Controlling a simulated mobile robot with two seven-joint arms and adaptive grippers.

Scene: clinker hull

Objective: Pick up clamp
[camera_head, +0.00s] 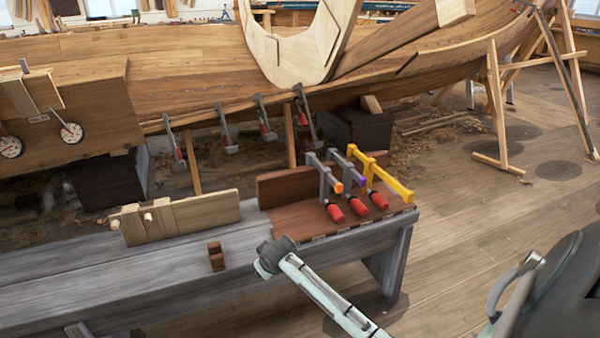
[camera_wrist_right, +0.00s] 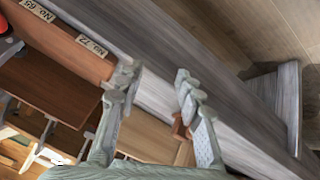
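Three clamps with red handles stand in a reddish-brown wooden rack (camera_head: 290,222) on the bench. Two are grey, one with an orange part (camera_head: 325,175) and one with a purple part (camera_head: 350,170); the third is yellow (camera_head: 385,178). My right gripper (camera_head: 273,256) is over the bench's front edge, left of and nearer than the rack, touching no clamp. In the right wrist view its fingers (camera_wrist_right: 155,82) are apart with nothing between them. The labelled rack edge (camera_wrist_right: 70,45) and a bit of red handle (camera_wrist_right: 8,48) show at the left there. My left gripper is not in view.
The grey bench (camera_head: 90,275) also holds a wooden vise-like block (camera_head: 185,217) and a small brown block (camera_head: 216,256). Behind it is the planked hull (camera_head: 180,75) with several clamps on its edge. A wooden trestle (camera_head: 497,115) stands right; the floor between is mostly clear.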

